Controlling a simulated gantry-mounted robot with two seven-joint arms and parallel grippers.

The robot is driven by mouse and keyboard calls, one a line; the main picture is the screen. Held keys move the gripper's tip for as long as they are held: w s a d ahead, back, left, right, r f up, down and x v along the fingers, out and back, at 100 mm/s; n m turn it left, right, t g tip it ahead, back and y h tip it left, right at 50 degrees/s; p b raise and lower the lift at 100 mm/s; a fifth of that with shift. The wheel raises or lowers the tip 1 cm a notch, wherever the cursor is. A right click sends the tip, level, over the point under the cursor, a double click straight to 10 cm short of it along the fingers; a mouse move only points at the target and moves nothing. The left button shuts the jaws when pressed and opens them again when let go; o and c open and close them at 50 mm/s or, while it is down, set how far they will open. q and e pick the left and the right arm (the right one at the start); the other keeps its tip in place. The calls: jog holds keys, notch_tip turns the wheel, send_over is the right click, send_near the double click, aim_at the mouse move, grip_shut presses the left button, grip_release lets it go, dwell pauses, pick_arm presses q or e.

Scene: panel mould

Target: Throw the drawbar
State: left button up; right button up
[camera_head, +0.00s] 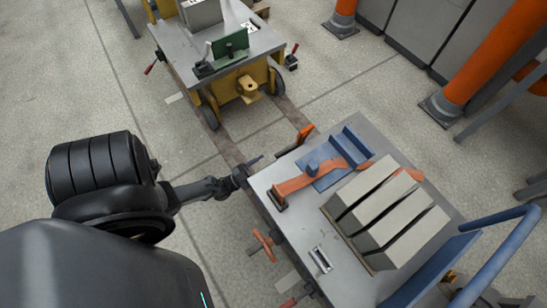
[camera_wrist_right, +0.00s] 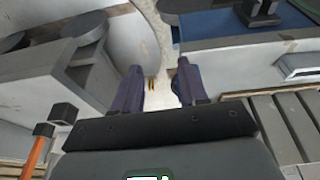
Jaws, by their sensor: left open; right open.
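A flat orange bar (camera_head: 300,182) lies across a blue plate fixture (camera_head: 328,173) on the near cart's grey top (camera_head: 288,240); I cannot tell whether it is the drawbar. A short orange handle (camera_head: 305,133) stands at that cart's far left edge. My left gripper (camera_head: 250,166) is open and empty beside the cart's left edge, left of the orange bar. My right gripper (camera_wrist_right: 158,86) is open in the right wrist view, with nothing between its two dark fingers. I do not make it out in the head view.
Grey slabs (camera_head: 402,222) stand in a row on the near cart, with a blue rail (camera_head: 495,255) to their right. A second cart (camera_head: 178,62) with a green block (camera_head: 230,43) stands beyond. Orange posts (camera_head: 490,55) stand at the back right. Floor is clear at left.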

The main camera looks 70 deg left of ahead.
aim_at(275, 157)
pick_arm(q)
jog(key=x, duration=0.5)
jog(key=shift+w+f, duration=0.1)
jog(key=shift+w, duration=0.4)
jog(key=shift+r, duration=0.2)
jog(key=shift+w, duration=0.35)
jog(key=shift+c, duration=0.7)
grip_shut()
pick_arm(e)
jog(key=shift+w+d+r, duration=0.1)
jog(key=shift+w+r, duration=0.05)
jog(key=shift+w, duration=0.7)
